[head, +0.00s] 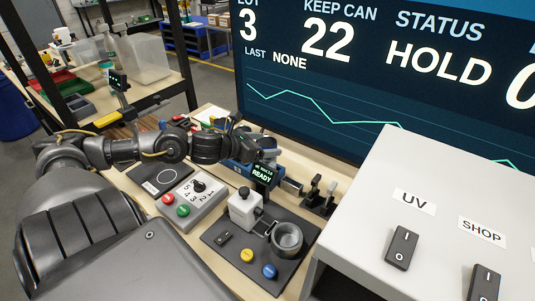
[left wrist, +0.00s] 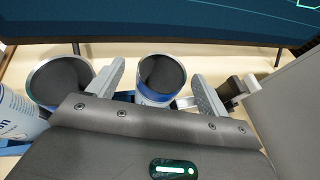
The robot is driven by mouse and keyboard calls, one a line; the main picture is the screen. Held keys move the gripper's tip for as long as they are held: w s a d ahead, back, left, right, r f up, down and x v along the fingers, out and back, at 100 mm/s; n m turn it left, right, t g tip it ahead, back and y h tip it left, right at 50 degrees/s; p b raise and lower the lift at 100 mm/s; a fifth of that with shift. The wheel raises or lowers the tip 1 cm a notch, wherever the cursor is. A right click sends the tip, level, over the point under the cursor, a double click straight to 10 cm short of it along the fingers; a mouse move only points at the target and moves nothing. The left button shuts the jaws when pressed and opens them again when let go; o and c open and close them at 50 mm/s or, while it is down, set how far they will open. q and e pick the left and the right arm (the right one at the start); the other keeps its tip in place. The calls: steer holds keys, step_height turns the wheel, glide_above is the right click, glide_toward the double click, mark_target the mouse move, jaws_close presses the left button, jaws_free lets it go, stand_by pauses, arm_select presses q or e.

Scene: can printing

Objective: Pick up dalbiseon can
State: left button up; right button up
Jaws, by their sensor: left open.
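My left gripper (head: 243,140) reaches over the bench from the left in the head view. In the left wrist view its two fingers are spread, one on each side of an upright blue can (left wrist: 158,97) with a dark open top. I cannot tell whether the fingers touch it. A second open-topped can (left wrist: 35,92) stands just left of the left finger. A white can with blue print (left wrist: 14,118) is at the left edge, partly cut off. No readable label shows which is the dalbiseon can. In the head view the gripper largely hides the cans. My right gripper is not in view.
A large screen (head: 400,100) stands behind the bench. A blue device with a READY display (head: 262,175) sits by the gripper. In front are a dial box (head: 205,212) and a dark fixture plate with a round cup (head: 287,238). A white switch box (head: 445,190) is at right.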

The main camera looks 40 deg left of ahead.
mark_target(272, 144)
arm_select(q)
steer(key=shift+p+x, duration=0.65)
steer(key=shift+x, duration=1.1)
steer(key=shift+f, duration=0.15)
steer(key=c, duration=1.3)
